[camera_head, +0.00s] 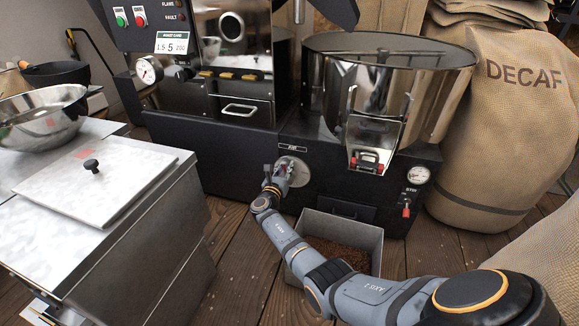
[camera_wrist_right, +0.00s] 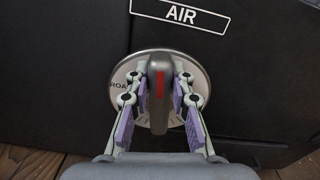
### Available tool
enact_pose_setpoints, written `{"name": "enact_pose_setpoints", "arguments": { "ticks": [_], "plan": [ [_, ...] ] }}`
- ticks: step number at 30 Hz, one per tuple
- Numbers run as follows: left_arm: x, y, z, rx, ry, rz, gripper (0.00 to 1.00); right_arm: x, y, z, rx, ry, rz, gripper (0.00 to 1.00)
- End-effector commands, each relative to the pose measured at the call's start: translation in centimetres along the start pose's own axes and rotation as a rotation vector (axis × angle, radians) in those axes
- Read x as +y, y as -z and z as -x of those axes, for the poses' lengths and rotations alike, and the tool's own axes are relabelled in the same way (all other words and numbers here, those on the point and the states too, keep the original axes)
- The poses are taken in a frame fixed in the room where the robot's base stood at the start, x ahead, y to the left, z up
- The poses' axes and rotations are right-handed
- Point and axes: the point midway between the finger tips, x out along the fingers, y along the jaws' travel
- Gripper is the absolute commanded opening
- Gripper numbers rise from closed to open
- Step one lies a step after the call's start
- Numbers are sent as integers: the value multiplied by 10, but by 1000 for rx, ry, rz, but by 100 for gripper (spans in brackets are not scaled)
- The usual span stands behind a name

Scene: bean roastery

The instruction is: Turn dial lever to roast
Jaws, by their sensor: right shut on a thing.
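The round silver dial plate (camera_head: 302,174) sits on the low black front of the machine, under a white AIR label (camera_wrist_right: 180,14). In the right wrist view the plate (camera_wrist_right: 203,78) shows the letters ROA at its left edge; the rest of its lettering is hidden. The grey dial lever (camera_wrist_right: 157,65) has a red mark and stands about upright in that view, away from the ROA letters. My right gripper (camera_head: 277,177) is at the dial, with its purple-padded fingers shut on the lever from both sides. My left gripper is not in view.
A metal bin of beans (camera_head: 372,236) stands on the floor below my right arm. A steel cabinet (camera_head: 150,235) with a lidded top is at left. The cooling drum (camera_head: 390,50) is above right, and a DECAF sack (camera_head: 510,130) stands at far right.

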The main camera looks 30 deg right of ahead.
Motion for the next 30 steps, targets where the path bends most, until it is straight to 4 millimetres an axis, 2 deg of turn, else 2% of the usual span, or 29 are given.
{"name": "enact_pose_setpoints", "arguments": {
  "ticks": [6,15,30],
  "plan": [
    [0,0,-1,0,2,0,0,10,1,0,1,-1,163,0],
    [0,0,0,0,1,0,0,18,4,0,1,0,306,0],
    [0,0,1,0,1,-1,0,20,4,0,0,-1,357,0]
  ]
}}
